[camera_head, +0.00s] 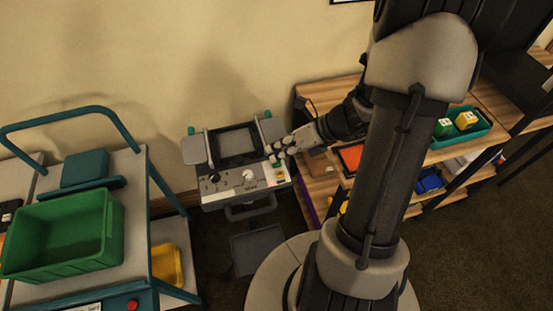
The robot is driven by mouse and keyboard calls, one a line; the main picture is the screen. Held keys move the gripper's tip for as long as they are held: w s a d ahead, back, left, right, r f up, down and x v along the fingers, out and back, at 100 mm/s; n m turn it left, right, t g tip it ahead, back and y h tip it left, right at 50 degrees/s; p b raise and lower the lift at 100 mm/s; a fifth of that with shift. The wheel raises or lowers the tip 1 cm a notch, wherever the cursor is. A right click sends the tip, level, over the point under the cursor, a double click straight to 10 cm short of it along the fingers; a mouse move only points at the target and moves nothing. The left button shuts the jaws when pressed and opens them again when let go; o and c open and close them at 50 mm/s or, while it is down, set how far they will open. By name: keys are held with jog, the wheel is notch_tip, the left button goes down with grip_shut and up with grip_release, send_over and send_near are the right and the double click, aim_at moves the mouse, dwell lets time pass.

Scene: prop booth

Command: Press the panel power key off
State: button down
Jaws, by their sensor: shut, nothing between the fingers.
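The grey control panel (230,195) stands at the centre, with a dark screen frame (238,143) at its back. Its front face has a dark knob, a white round dial (248,176) and a small column of coloured keys (280,175) near its right edge. Which of these is the power key, and its state, is too small to tell. My gripper (277,157) is shut and empty, reaching in from the right over the panel's right side, just above the coloured keys. I cannot tell whether the fingertips touch the panel.
A teal-framed cart with a green bin (65,235) stands at the left, with a yellow tray (168,264) lower down. A wooden shelf (320,190) at the right holds an orange tray (351,157) and a teal tray (484,133) with blocks. My arm fills the right centre.

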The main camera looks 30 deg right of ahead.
jog(key=shift+r, duration=0.25)
notch_tip(320, 180, up, 6)
jog(key=p, duration=0.6)
dwell(0.5)
jog(key=s+a+r+n+g+h+b, duration=0.1)
jog(key=s+a+r+n+g, duration=0.1)
jog(key=a+r+n, duration=0.4)
jog(key=s+a+r+n+g+b, duration=0.15)
jog(key=a+n, duration=0.25)
jog(key=n, duration=0.5)
jog(key=s+r+n+t+h+b, duration=0.1)
jog(key=s+r+n+h, duration=0.2)
jog(key=n, duration=0.7)
jog(key=s+a+r+n+t+h+b, duration=0.1)
jog(key=s+r+n+h, duration=0.2)
jog(key=s+n, duration=0.4)
jog(key=n, duration=0.3)
jog(key=shift+s+a+r, duration=0.2)
jog(key=shift+s+r, duration=0.15)
